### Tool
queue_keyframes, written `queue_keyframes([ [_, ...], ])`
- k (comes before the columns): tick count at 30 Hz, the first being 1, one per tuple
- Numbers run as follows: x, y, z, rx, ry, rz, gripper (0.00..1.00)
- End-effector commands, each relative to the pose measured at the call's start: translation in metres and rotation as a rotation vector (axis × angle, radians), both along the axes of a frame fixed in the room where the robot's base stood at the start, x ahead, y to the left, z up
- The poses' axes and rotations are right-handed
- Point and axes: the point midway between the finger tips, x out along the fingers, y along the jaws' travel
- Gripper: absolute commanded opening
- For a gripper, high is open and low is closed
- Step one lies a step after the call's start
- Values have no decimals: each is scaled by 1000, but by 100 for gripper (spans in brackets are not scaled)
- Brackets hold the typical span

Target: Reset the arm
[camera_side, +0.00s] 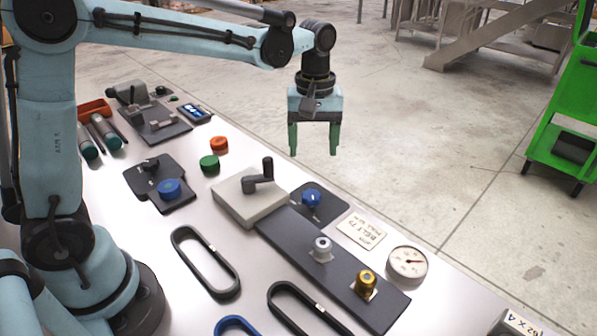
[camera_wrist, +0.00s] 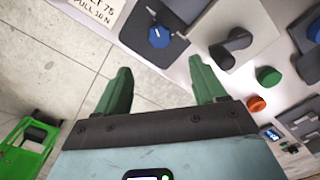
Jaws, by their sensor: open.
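My gripper (camera_side: 314,142) hangs from my light-blue arm, pointing down. In the side view it appears over the far edge of the white table (camera_side: 205,308). Its two green fingers are apart with nothing between them. In the wrist view my gripper (camera_wrist: 158,82) is also open and empty, with bare concrete floor and the table edge behind the fingers. It touches nothing that I can see. My arm is bent, with its forearm reaching across above the table.
A grey block with a black crank (camera_side: 262,180) stands below my gripper. Nearby are a blue knob (camera_side: 312,197), a dark rail (camera_side: 290,232) with silver and gold fittings, a dial gauge (camera_side: 408,264), orange and green caps, and black belts (camera_side: 206,262). A green cart (camera_side: 568,110) stands on open floor.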

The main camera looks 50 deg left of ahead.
Motion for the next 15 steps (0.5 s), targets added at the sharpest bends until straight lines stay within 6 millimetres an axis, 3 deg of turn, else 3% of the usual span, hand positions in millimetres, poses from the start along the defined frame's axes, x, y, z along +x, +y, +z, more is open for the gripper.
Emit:
queue_keyframes([
  [10,-1,0,1,-1,-4,-4,70],
  [15,-14,4,10,-2,-56,-75,70],
])
